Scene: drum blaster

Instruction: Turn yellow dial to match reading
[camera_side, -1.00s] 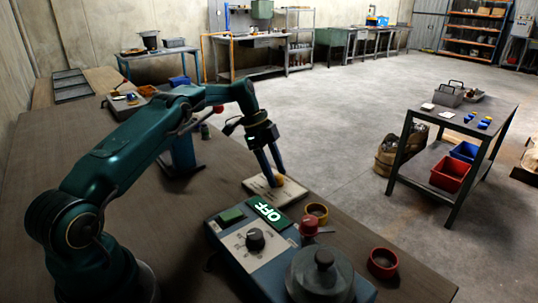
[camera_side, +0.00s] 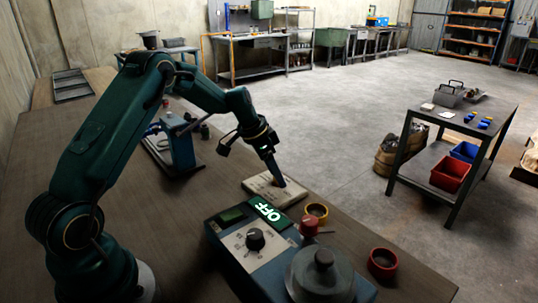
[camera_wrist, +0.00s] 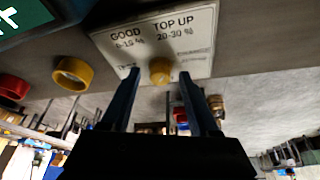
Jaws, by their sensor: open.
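The yellow dial (camera_wrist: 159,71) sits on a pale plate (camera_wrist: 190,20) printed "GOOD 0-19 %" on the left and "TOP UP 20-30 %" on the right. My gripper (camera_wrist: 158,75) is open, with one finger on each side of the dial in the wrist view; I cannot tell whether they touch it. In the side view my gripper (camera_side: 275,180) points down at the plate (camera_side: 260,193), and its fingers hide the dial.
A black knob (camera_side: 255,240), a red knob (camera_side: 309,226) and a round grey lid (camera_side: 323,272) stand on the machine. A yellow ring (camera_side: 317,212) and a red ring (camera_side: 383,262) are to the right. A blue stand (camera_side: 182,148) is behind. The bench (camera_side: 215,180) has bare room near the plate.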

